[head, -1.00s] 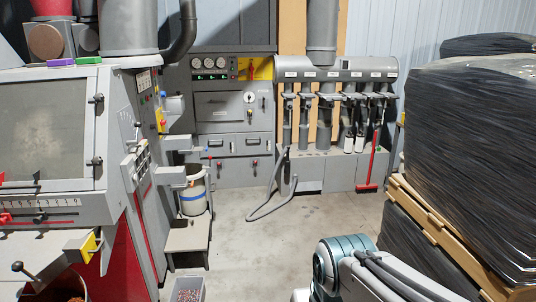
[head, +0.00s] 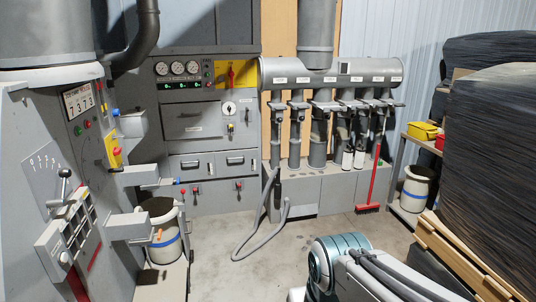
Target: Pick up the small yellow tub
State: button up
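A small yellow tub (head: 422,131) sits on the top of a shelf (head: 409,136) at the right, between the grey wall and the black-wrapped stacks. It looks upright, and its contents are too small to tell. A red thing (head: 440,141) is just to its right, partly hidden by the wrapped stack. Only a teal and white part of my arm shows at the bottom, well short of the tub. My gripper is out of view.
Black-wrapped pallet stacks (head: 493,150) fill the right side. A white bucket with a blue band (head: 415,187) stands below the tub. A red broom (head: 374,170) leans at the back. A grey hose (head: 262,249) lies on the floor. Grey machinery (head: 55,150) lines the left. The middle floor is clear.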

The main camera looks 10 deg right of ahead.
aim_at(423, 132)
jog(key=z, duration=0.4)
jog(key=i, duration=1.6)
jog(key=z, duration=1.05)
jog(key=i, duration=1.15)
jog(key=z, duration=0.45)
